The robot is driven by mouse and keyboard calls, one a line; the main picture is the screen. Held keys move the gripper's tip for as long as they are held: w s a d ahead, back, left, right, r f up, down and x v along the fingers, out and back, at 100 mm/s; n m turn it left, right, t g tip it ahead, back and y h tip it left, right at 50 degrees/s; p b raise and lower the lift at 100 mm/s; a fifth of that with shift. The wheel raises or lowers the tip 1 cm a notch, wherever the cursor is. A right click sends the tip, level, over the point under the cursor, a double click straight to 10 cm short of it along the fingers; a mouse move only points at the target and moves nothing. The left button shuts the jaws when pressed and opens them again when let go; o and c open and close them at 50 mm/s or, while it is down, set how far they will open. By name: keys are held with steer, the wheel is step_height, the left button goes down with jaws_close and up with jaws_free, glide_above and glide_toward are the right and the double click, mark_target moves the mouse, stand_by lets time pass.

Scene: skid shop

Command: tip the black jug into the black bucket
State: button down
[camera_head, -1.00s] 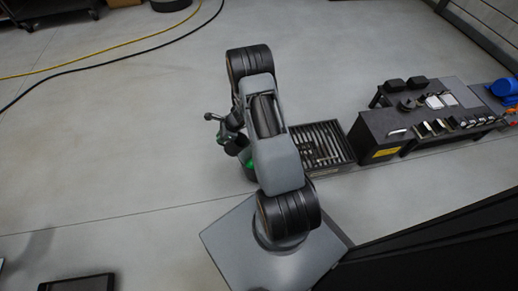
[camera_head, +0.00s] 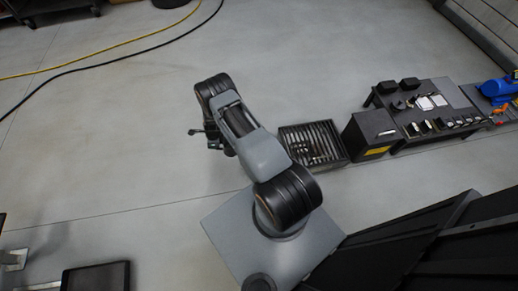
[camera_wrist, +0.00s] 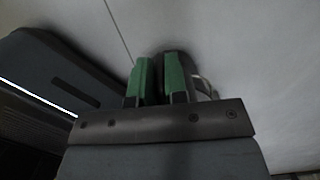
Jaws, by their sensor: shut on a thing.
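My gripper (camera_wrist: 162,82) shows in the wrist view with two green fingers, shut on a dark rounded thing (camera_wrist: 174,56) that looks like the black jug. The fingers hide part of it. A pale curved edge, perhaps its handle, shows right of the fingers. In the head view my arm hides most of the gripper and the jug; only dark parts show at the arm's left, above the bare floor. I cannot make out the black bucket for certain in either view.
A slatted black tray (camera_head: 291,132) lies right of my arm. Beside it stand a dark cabinet (camera_head: 359,139) and a low black bench (camera_head: 459,97) with small items. A blue machine (camera_head: 497,87) is at far right. Open floor (camera_head: 110,150) lies left, with yellow and black hoses beyond.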

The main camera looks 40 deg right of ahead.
steer(key=shift+w+a+f+g+h+b, duration=0.2)
steer(key=shift+a+f+h+b, duration=0.1)
steer(key=shift+f+b, duration=0.2)
steer(key=shift+w+a+f+g+h+b, duration=0.2)
steer(key=shift+f+h+b, duration=0.1)
steer(key=shift+f+b, duration=0.2)
stand_by(0.4)
